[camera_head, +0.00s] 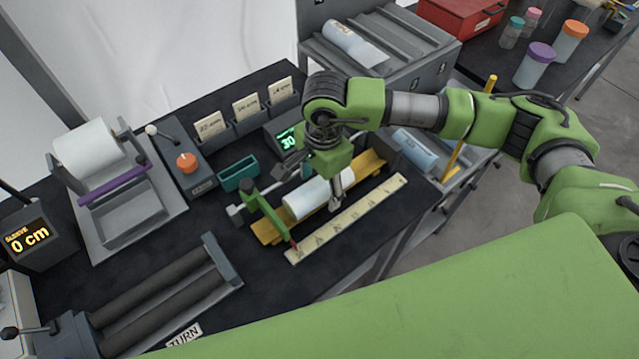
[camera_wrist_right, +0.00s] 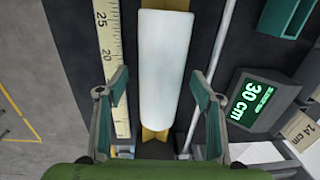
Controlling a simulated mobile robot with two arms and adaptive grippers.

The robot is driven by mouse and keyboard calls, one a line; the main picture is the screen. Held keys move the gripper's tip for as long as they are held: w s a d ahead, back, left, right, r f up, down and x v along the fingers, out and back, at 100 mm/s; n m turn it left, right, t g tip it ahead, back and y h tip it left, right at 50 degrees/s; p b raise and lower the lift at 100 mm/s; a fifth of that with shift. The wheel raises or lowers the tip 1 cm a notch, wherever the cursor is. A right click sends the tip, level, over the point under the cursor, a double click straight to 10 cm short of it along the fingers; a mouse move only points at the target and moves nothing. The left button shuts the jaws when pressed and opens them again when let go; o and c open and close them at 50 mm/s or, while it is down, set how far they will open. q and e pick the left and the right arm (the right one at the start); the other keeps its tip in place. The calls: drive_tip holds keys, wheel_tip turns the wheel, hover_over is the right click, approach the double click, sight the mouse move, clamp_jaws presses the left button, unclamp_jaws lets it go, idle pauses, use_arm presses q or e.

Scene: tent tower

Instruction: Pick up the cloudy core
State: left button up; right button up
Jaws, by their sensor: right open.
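A whitish, cloudy cylinder (camera_head: 305,200), which looks like the cloudy core, lies on its side in a yellow cradle (camera_head: 268,232) on the dark bench. My right gripper (camera_head: 318,182) is above it, pointing down. In the right wrist view the core (camera_wrist_right: 165,60) runs lengthwise between the spread fingers of my right gripper (camera_wrist_right: 159,88). A gap shows on each side, so the fingers do not grip it. The arm hides part of the core in the head view. My left gripper is not in view.
A ruler strip (camera_head: 350,215) lies in front of the cradle. A green post (camera_head: 262,208) stands at its left end. A display reading 30 (camera_head: 287,138) stands behind. Other cylinders lie in the grey rack (camera_head: 425,75) and on the lower shelf. A roller unit (camera_head: 165,290) is at front left.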

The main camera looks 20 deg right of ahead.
drive_tip(key=shift+f, duration=0.2)
drive_tip(key=c, duration=1.6)
drive_tip(key=shift+w, duration=0.1)
drive_tip(key=shift+r, duration=0.1)
